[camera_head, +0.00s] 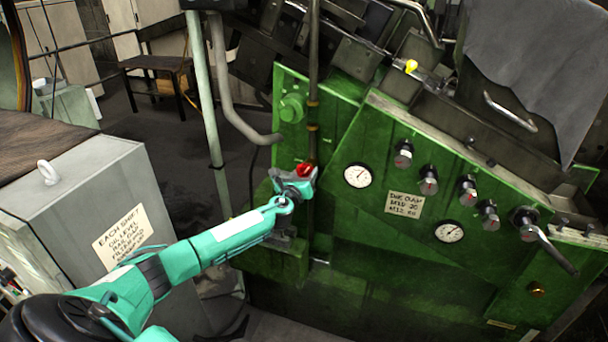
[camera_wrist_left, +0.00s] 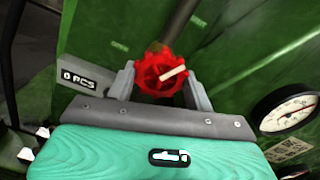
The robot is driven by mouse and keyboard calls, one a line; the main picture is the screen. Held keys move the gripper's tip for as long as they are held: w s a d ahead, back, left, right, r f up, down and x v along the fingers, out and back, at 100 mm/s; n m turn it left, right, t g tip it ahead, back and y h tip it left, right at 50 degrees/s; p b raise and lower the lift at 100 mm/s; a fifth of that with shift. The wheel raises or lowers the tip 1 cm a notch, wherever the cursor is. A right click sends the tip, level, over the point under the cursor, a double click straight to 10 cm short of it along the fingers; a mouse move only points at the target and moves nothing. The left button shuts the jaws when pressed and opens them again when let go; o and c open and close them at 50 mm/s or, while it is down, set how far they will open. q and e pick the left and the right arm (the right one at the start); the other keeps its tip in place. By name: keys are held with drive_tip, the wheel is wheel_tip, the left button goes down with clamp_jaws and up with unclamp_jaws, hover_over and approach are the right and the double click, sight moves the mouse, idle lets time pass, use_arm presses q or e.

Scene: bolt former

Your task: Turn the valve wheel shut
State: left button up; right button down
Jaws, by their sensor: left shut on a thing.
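The red valve wheel (camera_head: 304,170) sits on a pipe at the front of the green machine. It also shows in the left wrist view (camera_wrist_left: 160,75), with a pale bar mark across its face. My left gripper (camera_head: 299,178) reaches in from the left, and its two grey fingers (camera_wrist_left: 160,84) stand on either side of the wheel, shut on it. The lower edge of the wheel is hidden by the gripper body in the left wrist view. My right gripper is not in view.
The green machine panel carries gauges (camera_head: 358,175), several knobs (camera_head: 428,180) and a lever (camera_head: 556,252) to the right. A grey cabinet (camera_head: 75,190) stands at the left. A pale vertical pipe (camera_head: 203,90) rises behind my left arm.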

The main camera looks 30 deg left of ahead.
use_arm(q)
drive_tip(key=shift+f, duration=0.15)
drive_tip(key=o, duration=0.7)
drive_tip(key=shift+s+d+p, duration=0.1)
drive_tip(key=shift+s+p, duration=0.2)
drive_tip(key=shift+s, duration=0.3)
drive_tip(key=p+v, duration=0.3)
drive_tip(key=v, duration=0.9)
drive_tip(key=shift+s+d, duration=0.2)
drive_tip(key=shift+s, duration=0.1)
